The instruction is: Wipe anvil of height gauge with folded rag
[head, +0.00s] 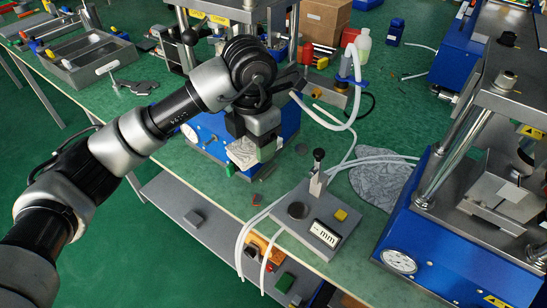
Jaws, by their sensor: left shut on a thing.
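The height gauge (331,236) stands on the green bench at the lower middle, with a dark upright post, a display and a yellow button. Its anvil (298,210) is a dark round disc on the left of the base plate, uncovered. My left gripper (254,147) comes in from the left and is shut on a pale folded rag (242,153). The rag is partly hidden by the fingers. The gripper is up and left of the anvil in the picture, apart from it. My right gripper is not in view.
A crumpled grey cloth (384,184) lies right of the gauge. White hoses (252,224) run around the gauge and over the bench edge. A blue press (455,250) stands at right, another behind my left gripper. A metal tray (88,62) is at upper left.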

